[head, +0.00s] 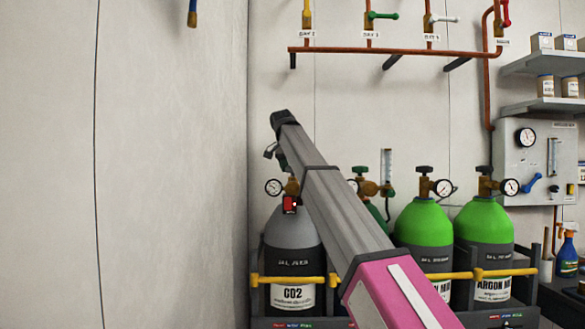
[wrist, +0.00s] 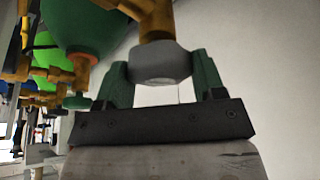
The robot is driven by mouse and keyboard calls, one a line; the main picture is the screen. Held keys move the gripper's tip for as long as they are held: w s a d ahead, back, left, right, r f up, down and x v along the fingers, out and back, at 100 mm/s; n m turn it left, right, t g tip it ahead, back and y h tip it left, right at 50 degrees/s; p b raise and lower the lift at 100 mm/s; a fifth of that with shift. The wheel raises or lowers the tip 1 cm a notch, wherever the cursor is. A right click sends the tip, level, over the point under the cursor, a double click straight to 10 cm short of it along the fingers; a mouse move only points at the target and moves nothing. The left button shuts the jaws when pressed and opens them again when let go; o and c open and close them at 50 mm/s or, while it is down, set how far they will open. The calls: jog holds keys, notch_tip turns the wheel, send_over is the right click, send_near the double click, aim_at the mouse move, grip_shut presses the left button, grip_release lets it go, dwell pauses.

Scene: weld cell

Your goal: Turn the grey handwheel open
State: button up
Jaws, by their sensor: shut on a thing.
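The grey handwheel (wrist: 160,62) shows in the wrist view on a brass valve (wrist: 152,18). My gripper (wrist: 158,72) has one green finger on each side of it and is shut on it. In the head view my arm reaches up and across to the grey CO2 cylinder (head: 291,231), and my gripper (head: 282,163) points down over its top. The handwheel is hidden there by my arm and gripper. How far the wheel is turned cannot be told.
Green cylinders (head: 424,222) stand to the right behind a yellow bar (head: 450,275). A copper pipe (head: 400,51) runs above.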

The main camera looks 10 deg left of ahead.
jog(key=o, duration=0.9)
jog(key=v, duration=1)
jog(key=shift+s+r, duration=0.25)
jog(key=shift+r, duration=0.1)
